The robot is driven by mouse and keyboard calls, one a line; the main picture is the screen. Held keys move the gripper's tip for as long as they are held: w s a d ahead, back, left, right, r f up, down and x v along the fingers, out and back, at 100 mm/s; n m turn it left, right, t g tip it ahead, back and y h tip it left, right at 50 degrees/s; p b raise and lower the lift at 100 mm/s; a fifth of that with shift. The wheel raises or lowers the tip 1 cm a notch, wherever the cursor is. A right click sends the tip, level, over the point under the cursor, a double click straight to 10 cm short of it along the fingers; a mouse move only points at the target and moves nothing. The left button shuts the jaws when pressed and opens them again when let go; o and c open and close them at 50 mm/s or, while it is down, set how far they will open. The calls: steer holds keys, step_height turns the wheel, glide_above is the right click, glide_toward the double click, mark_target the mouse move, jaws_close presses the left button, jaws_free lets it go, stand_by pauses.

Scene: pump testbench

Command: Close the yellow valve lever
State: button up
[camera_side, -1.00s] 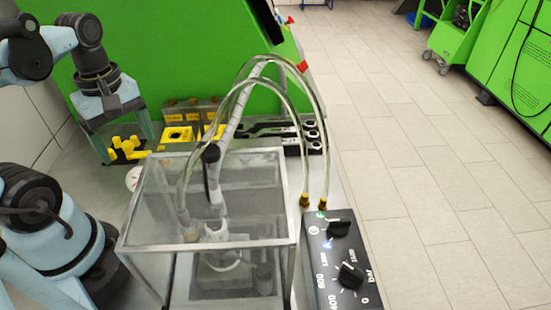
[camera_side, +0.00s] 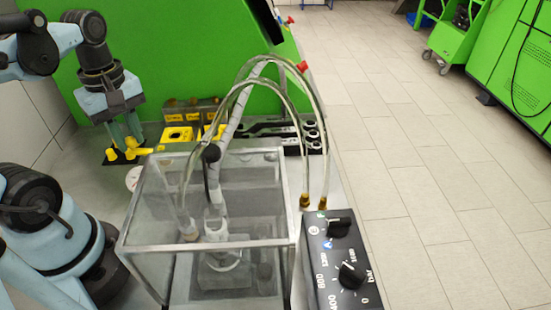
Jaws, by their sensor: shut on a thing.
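The yellow valve lever (camera_side: 131,153) is at the left of the bench, behind the glass tank. My gripper (camera_side: 123,146) points down from above with its two fingers close together around the yellow part. It is shut on the lever, and the fingers hide some of it. A yellow arm of the valve shows to the right of the fingers. The lever's exact angle is hard to tell at this size.
A glass tank (camera_side: 135,245) with a metal frame stands in front of the valve. Yellow-marked blocks (camera_side: 176,134) and a black tool holder (camera_side: 270,128) stand right of the valve.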

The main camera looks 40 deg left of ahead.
steer(key=shift+w+a, duration=0.2)
steer(key=shift+w, duration=0.25)
steer(key=shift+w+a, duration=0.3)
steer(key=shift+w, duration=0.45)
